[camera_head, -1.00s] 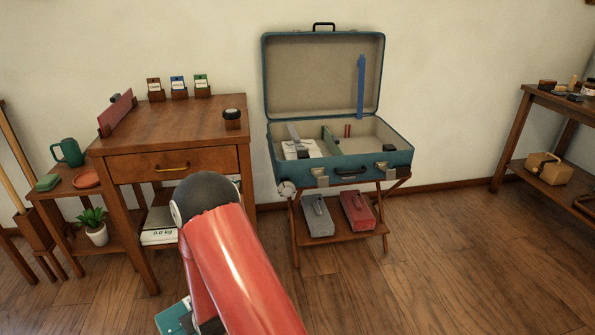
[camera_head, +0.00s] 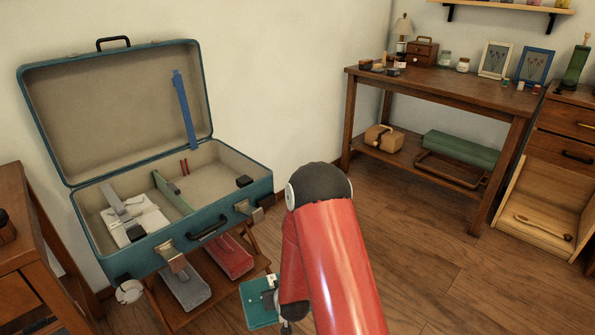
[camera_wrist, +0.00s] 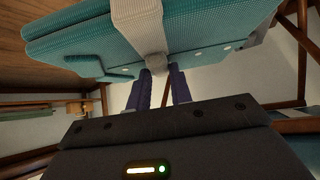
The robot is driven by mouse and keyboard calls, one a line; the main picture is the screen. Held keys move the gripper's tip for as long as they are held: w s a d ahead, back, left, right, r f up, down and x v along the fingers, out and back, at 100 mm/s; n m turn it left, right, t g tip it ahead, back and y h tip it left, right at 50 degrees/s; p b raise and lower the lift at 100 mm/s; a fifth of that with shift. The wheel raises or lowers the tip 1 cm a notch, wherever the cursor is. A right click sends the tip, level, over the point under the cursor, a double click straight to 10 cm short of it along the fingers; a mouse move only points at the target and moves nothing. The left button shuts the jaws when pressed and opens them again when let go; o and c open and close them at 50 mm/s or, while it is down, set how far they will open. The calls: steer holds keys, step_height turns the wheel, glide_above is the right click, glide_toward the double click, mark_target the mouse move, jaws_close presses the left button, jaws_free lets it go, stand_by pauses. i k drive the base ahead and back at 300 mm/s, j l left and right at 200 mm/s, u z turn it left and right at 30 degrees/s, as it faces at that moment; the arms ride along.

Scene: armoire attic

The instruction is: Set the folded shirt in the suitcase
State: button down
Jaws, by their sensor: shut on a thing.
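The open teal suitcase (camera_head: 265,189) stands at the left of the head view on a wooden stand, lid raised. A green divider (camera_head: 172,193) splits its inside. A white folded item (camera_head: 150,218) with a grey band lies in the left compartment; the right compartment is mostly bare. The teal folded shirt (camera_head: 262,303) hangs low in front of the suitcase, outside it, partly hidden by my arm. In the wrist view the shirt (camera_wrist: 210,25) fills the top, with a pale band (camera_wrist: 139,24) around it. My gripper (camera_wrist: 163,82) is shut on the band.
A grey box (camera_head: 186,286) and a red box (camera_head: 228,257) sit on the stand's lower shelf. A wooden dresser (camera_head: 20,255) is close at left. A long table (camera_head: 440,85) stands at right. The floor between suitcase and table is clear.

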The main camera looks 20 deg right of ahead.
mark_target(211, 190)
steer(key=i+l+z, duration=0.15)
steer(key=z, duration=0.25)
steer(key=i+l+z, duration=0.2)
steer(key=z, duration=0.25)
steer(key=i+z, duration=0.25)
steer(key=z, duration=0.15)
steer(key=i+l+u, duration=0.1)
steer(key=i, duration=0.3)
steer(key=i+l+u, duration=0.1)
steer(key=i, duration=0.3)
